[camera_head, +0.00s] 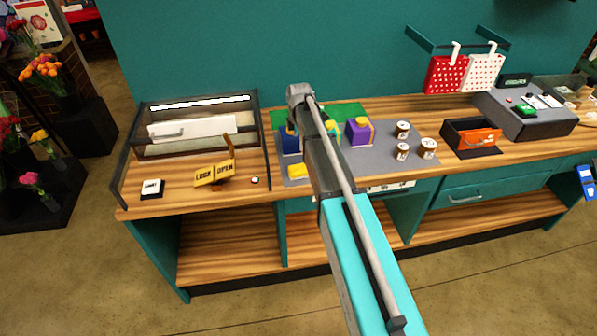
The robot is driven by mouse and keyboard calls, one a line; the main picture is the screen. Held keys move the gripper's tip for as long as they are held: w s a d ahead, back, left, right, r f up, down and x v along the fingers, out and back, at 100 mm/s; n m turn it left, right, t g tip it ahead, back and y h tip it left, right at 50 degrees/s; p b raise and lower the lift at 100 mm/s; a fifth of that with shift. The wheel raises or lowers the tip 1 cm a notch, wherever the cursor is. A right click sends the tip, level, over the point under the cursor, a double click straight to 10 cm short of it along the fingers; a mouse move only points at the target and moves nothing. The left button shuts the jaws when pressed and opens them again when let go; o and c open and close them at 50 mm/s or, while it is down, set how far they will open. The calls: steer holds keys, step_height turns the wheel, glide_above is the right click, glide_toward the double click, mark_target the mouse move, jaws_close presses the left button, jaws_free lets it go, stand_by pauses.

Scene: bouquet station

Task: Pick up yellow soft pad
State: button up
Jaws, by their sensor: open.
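A small yellow block that looks like the yellow soft pad (298,171) lies on the grey mat (385,165), near its front left corner. It is left of my arm and its top shows clearly. My arm reaches up across the middle of the view and covers part of the mat. My gripper cannot be made out in this view, so its place relative to the pad does not show.
A purple and yellow box (359,132) and several small jars (402,129) stand on the mat right of my arm. Left are a yellow lock/open sign (214,174) and a glass-sided case (195,128). An orange item sits in a black tray (462,136) at right.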

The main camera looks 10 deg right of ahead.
mark_target(299, 168)
steer(key=shift+f, duration=0.1)
step_height(299, 168, down, 8)
steer(key=b, duration=0.8)
steer(key=shift+f+b, duration=0.2)
steer(key=shift+b, duration=0.1)
steer(key=shift+f, duration=0.1)
steer(key=shift+f+b, duration=2.5)
steer(key=shift+b, duration=0.1)
steer(key=shift+s, duration=0.1)
steer(key=c, duration=1)
steer(key=shift+r, duration=0.1)
